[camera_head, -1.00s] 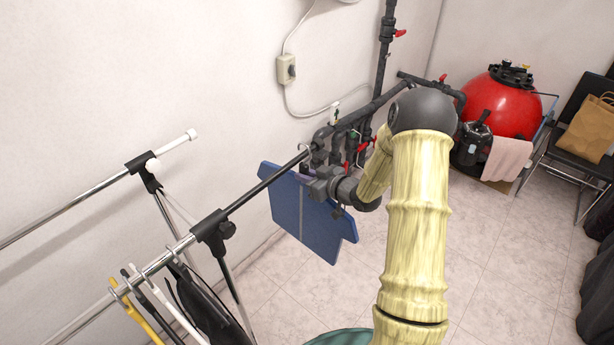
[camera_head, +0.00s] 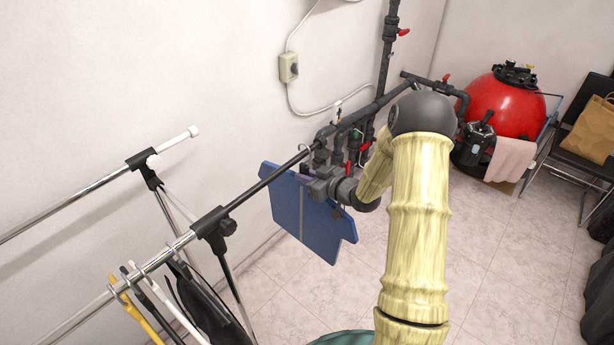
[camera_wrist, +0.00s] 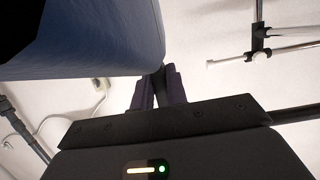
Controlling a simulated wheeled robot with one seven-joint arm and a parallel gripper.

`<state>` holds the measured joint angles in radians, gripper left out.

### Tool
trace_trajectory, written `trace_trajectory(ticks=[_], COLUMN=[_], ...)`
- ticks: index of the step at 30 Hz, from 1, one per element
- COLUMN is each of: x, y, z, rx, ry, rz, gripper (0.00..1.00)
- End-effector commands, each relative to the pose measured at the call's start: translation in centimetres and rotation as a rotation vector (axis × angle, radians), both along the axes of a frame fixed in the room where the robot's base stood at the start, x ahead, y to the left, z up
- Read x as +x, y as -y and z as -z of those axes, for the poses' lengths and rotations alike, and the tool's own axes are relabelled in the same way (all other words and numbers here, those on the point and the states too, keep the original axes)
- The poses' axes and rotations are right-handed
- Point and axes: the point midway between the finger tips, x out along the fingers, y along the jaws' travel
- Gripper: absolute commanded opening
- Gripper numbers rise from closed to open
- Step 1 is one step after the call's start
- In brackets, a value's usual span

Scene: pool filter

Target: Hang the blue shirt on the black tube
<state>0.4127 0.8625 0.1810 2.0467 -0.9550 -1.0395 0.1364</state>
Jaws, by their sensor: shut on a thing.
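The blue shirt (camera_head: 308,222) hangs at the far end of the clothes rack, below and beside the black tube (camera_head: 262,183). My gripper (camera_head: 308,172) is at the shirt's top edge, partly hidden by its own body and the arm. In the wrist view, my purple fingers (camera_wrist: 158,88) are shut on a dark piece at the shirt's edge, and the blue cloth (camera_wrist: 95,40) fills the upper left. A small hook shows above the shirt by the tube's far end; I cannot tell whether it is over the tube or only beside it.
Yellow, white and black hangers (camera_head: 140,300) hang on the rack's near chrome part. A second chrome rail (camera_head: 80,205) runs to the left. Grey pipes with red valves (camera_head: 360,130) stand close behind my gripper. A red filter tank (camera_head: 503,105) stands at the back right.

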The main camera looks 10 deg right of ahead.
Motion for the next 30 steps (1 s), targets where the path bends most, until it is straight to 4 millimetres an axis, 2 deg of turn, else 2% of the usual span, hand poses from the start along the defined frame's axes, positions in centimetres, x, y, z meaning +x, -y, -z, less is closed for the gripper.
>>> trace_trajectory(ticks=[30], x=[0.4], y=[-0.4], z=[1.3], rx=[0.001], ry=[0.001], rz=[-0.001], gripper=[0.00])
